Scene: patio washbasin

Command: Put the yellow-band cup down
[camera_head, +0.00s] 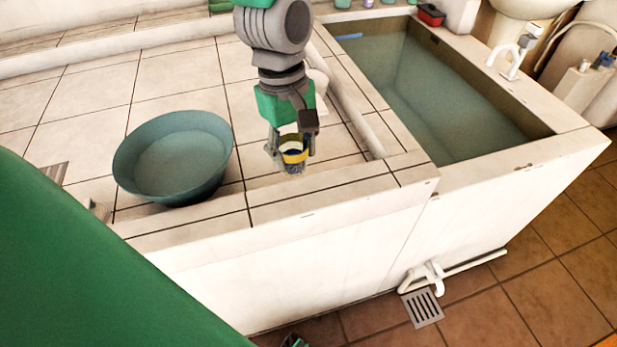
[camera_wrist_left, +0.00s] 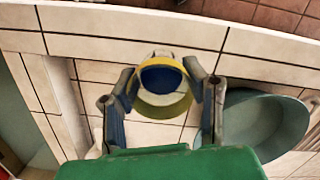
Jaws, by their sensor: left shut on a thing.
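The yellow-band cup (camera_head: 292,153) is a small cup with a yellow band, held between the fingers of my left gripper (camera_head: 289,160) near the front edge of the tiled counter (camera_head: 300,205). In the left wrist view the cup (camera_wrist_left: 160,88) shows its yellow rim and dark blue inside, with the fingers of my left gripper (camera_wrist_left: 163,92) pressed on both sides. I cannot tell whether the cup's base touches the tiles.
A teal basin (camera_head: 175,158) stands on the counter left of the cup. A water-filled trough (camera_head: 440,90) lies to the right behind a raised rim. Tiles between basin and trough are mostly clear.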

